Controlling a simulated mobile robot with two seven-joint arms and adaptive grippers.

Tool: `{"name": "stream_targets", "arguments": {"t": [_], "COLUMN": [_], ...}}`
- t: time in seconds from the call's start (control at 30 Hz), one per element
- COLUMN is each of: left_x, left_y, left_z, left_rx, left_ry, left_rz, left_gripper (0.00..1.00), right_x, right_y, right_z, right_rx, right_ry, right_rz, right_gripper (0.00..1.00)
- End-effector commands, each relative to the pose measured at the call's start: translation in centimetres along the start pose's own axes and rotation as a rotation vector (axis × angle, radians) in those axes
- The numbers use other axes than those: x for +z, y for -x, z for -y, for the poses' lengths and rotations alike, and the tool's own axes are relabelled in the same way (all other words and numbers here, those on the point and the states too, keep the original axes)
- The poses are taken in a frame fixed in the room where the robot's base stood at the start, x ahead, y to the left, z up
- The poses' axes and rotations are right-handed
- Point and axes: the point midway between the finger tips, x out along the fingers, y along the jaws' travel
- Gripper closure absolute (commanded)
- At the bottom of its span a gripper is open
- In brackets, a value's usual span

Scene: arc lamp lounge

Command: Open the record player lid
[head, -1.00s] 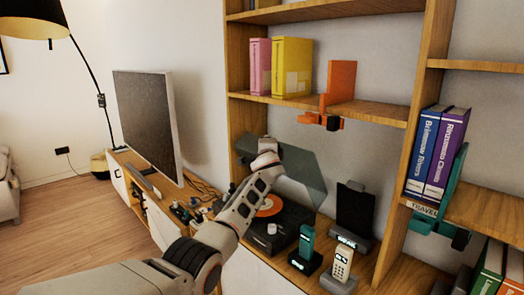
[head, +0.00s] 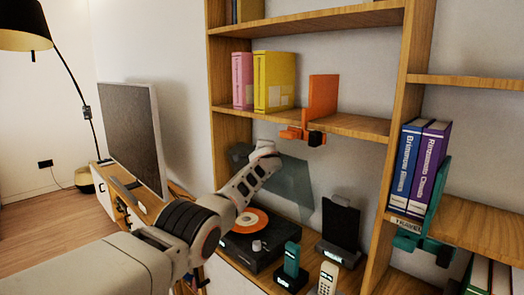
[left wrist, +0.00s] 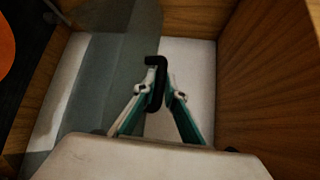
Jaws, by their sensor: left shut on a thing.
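The record player (head: 262,256) sits on the wooden sideboard, with an orange-labelled record (head: 250,221) on it. Its smoky see-through lid (head: 293,186) is raised and steeply tilted above the back of the player. My left arm reaches across the player to the lid's upper part; its fingertips are hidden in the head view. In the left wrist view my left gripper (left wrist: 160,92) is shut on a black hooked piece, apparently the lid's handle (left wrist: 155,62), with the grey lid (left wrist: 112,75) beside it. My right gripper is not in view.
A shelf with pink and yellow binders (head: 273,82) and an orange bookend (head: 322,98) is above the player. Handsets (head: 291,262) and a dark stand (head: 340,230) are to its right. A television (head: 130,135) stands left.

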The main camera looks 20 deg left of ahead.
Motion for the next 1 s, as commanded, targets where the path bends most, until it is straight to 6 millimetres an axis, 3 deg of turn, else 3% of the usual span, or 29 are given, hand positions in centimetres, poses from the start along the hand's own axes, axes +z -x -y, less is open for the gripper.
{"name": "stream_targets", "arguments": {"t": [0.03,0.57,0.6,0.63,1.0], "left_x": [0.41,0.42,0.43,0.43,0.07], "left_y": [0.00,-0.04,-0.04,-0.05,-0.02], "left_z": [1.15,1.23,1.23,1.21,0.55], "left_rx": [-0.012,-0.010,-0.010,-0.010,-0.001], "left_ry": [-0.001,-0.004,-0.004,-0.004,-0.004], "left_rz": [0.005,0.005,0.005,0.005,0.001], "left_gripper": [1.00,1.00,0.79,0.72,0.72], "right_x": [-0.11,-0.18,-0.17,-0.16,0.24], "right_y": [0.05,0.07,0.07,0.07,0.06], "right_z": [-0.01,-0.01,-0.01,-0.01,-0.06], "right_rx": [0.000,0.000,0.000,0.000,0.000], "right_ry": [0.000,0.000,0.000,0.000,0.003], "right_rz": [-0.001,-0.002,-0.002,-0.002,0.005], "right_gripper": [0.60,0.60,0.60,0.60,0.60]}}
